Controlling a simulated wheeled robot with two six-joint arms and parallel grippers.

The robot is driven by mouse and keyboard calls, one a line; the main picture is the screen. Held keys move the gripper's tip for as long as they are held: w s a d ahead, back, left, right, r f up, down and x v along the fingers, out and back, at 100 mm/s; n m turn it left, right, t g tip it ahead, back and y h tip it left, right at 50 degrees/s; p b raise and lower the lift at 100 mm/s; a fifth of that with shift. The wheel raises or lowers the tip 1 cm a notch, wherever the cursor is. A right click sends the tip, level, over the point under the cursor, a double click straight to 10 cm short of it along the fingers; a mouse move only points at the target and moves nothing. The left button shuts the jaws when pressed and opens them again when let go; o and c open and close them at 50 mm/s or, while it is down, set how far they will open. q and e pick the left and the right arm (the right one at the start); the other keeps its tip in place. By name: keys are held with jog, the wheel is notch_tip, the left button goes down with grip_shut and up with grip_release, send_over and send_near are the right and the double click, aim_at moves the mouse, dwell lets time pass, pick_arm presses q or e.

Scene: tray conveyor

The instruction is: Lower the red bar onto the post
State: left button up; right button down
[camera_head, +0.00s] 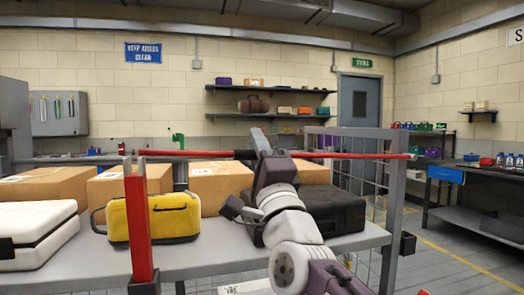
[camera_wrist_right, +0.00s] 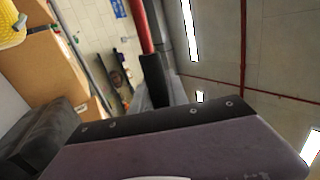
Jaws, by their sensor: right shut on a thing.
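The long red bar (camera_head: 340,155) is held level across the head view, with a dark sleeve (camera_head: 244,154) near its middle. My right gripper (camera_head: 260,149) is shut on the bar at this sleeve. In the wrist view the red bar (camera_wrist_right: 139,25) and its dark sleeve (camera_wrist_right: 154,78) rise beyond the gripper body. A red post (camera_head: 138,230) stands at the left, and the bar's left end shows just above its top. A grey post (camera_head: 396,200) stands at the right; the bar's right end crosses in front of it, below its top. Contact cannot be told. My left gripper is out of view.
Behind the bar, a grey counter (camera_head: 190,262) carries a yellow bag (camera_head: 170,217), a white case (camera_head: 35,228), a black case (camera_head: 340,210) and several cardboard boxes (camera_head: 215,183). A wire mesh panel (camera_head: 350,160) stands beside the grey post. Floor is free at the right.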

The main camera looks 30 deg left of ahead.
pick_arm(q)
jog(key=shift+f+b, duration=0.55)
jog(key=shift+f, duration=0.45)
pick_arm(e)
jog(key=shift+f+n, duration=0.5)
jog(key=shift+f, duration=0.35)
jog(key=c, duration=1.7)
grip_release()
jog(key=o, duration=0.4)
jog(key=shift+w, duration=0.2)
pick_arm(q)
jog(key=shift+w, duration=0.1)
pick_arm(e)
jog(key=shift+g+y, duration=0.3)
pick_arm(q)
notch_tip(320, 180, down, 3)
jog(key=b, duration=0.2)
jog(key=shift+b, duration=0.4)
pick_arm(e)
jog(key=v, duration=0.9)
